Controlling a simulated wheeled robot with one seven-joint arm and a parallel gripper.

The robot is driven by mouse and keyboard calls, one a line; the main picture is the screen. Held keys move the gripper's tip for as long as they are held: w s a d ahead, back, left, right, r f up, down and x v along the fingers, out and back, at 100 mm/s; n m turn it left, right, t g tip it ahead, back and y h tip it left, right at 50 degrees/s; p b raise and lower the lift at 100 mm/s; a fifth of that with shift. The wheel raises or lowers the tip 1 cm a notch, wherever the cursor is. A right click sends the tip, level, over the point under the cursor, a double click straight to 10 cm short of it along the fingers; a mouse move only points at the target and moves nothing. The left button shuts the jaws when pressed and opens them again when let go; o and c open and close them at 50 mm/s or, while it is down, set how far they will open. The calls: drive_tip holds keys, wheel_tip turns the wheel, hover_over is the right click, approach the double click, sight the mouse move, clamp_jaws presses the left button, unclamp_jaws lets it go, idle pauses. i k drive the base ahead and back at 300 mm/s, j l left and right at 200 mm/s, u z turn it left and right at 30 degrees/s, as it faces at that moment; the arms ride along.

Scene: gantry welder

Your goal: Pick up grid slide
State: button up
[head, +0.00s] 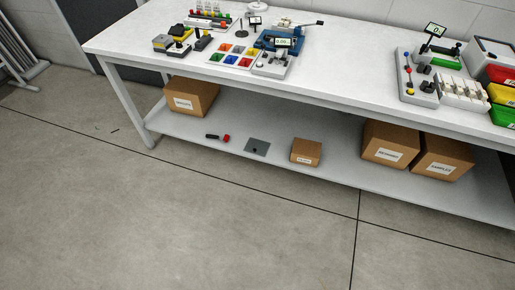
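No part carries a readable grid slide label. A flat dark grey square plate (257,146) with a small dark knob lies on the lower shelf (345,178), near its front edge; it may be the grid slide, but I cannot tell for sure. A small black and red item (217,138) lies to its left, and a small cardboard box (306,152) stands to its right, both apart from it. My gripper is not in view.
The white workbench (345,86) overhangs the shelf. On its top are a tray of coloured compartments (232,55), a blue device (280,40) and a row of white blocks (462,93). Larger cartons (191,95) (390,144) stand on the shelf. The floor in front is clear.

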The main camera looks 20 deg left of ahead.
sight(256, 146)
drive_tip(key=i+j+u, duration=0.15)
drive_tip(key=i+j, duration=0.4)
drive_tip(key=i+j+u, duration=0.1)
drive_tip(key=i+j, duration=0.45)
drive_tip(key=i+j+u, duration=0.15)
drive_tip(key=i+j, duration=0.35)
drive_tip(key=i+j+u, duration=0.1)
drive_tip(key=i+j, duration=0.35)
drive_tip(key=i, duration=0.2)
